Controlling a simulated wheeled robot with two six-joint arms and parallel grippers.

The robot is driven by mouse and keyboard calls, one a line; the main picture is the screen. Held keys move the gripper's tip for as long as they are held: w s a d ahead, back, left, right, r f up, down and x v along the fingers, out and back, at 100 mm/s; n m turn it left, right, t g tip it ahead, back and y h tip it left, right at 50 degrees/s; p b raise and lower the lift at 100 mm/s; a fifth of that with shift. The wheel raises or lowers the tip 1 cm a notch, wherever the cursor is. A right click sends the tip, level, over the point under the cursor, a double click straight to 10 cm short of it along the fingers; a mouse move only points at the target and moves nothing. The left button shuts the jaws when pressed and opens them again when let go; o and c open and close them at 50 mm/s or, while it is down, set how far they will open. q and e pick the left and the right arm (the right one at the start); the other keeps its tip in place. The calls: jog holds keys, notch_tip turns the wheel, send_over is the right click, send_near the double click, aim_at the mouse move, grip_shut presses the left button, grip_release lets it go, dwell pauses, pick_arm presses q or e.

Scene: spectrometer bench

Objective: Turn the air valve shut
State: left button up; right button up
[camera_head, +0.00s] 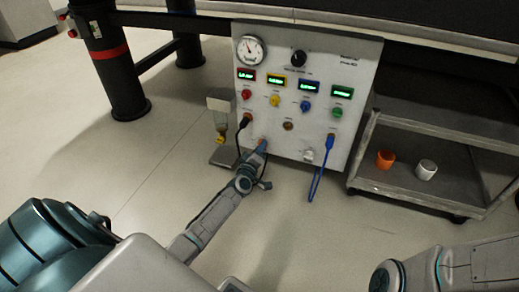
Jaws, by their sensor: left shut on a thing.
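A light grey control panel (345,100) stands upright in the middle of the view. My left gripper (258,153) reaches its lower left part and is shut on a small blue handle (263,145) there, which looks like the air valve. The fingers cover much of the handle, so its exact angle is hard to tell. A round white gauge (250,50) sits at the panel's top left. My right arm shows at the bottom right; its gripper is out of the picture.
A black cable and a blue cable (318,170) hang from the panel's front. A small stand with a yellow part (220,140) is left of the panel. A grey cart (430,190) at the right holds an orange cup (385,159) and a white cup (426,170).

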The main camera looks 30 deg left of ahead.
pick_arm(q)
jog(key=n, duration=0.5)
jog(key=shift+f, duration=0.1)
jog(key=shift+n, duration=0.3)
dwell(0.4)
jog(key=o, duration=1)
jog(key=p+v, duration=0.3)
jog(key=v, duration=0.8)
jog(key=shift+w, duration=0.1)
